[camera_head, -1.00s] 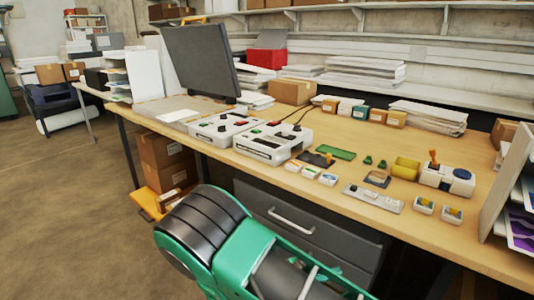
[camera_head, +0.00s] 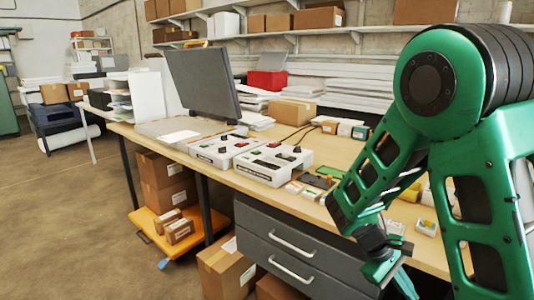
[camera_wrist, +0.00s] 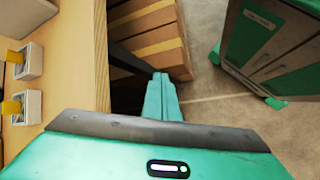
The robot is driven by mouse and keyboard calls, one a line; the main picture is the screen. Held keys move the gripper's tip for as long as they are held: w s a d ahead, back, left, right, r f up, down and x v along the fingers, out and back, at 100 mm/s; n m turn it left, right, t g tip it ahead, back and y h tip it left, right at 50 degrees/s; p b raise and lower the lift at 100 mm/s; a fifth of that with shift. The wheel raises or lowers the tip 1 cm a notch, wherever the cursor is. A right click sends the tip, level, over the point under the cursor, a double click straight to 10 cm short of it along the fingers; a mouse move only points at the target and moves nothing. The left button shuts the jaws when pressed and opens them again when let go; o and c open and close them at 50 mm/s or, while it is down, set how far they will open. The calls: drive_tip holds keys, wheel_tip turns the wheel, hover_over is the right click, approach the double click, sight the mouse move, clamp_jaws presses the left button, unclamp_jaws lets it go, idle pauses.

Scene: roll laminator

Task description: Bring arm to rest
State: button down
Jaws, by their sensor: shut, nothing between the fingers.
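My green arm rises at the right of the head view, folded at its elbow, and hides the right part of the table. Its lower end, with my gripper (camera_head: 390,275), hangs by the front edge of the wooden table (camera_head: 330,225). In the wrist view my gripper (camera_wrist: 162,82) shows as a narrow green shape, its fingers together and empty. It points past the table edge (camera_wrist: 85,80) over open space.
White control boxes (camera_head: 262,160) and a monitor (camera_head: 203,82) stand on the table. Grey drawers (camera_head: 290,250) sit below it. The wrist view shows cardboard boxes (camera_wrist: 150,42) under the table and a green-grey cabinet (camera_wrist: 265,45) beyond open floor.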

drive_tip(key=s+d+r+m+t+y, duration=0.1)
drive_tip(key=s+d+r+m+y, duration=0.1)
drive_tip(key=s+r+m, duration=0.4)
drive_tip(key=s+d+r+m+t+y, duration=0.1)
drive_tip(key=s+d+r+m+y, duration=0.2)
drive_tip(key=s, duration=1)
drive_tip(key=shift+s+r+m+y, duration=0.2)
drive_tip(key=shift+r+m+y, duration=1)
drive_tip(key=shift+r+m, duration=0.55)
drive_tip(key=shift+r, duration=0.15)
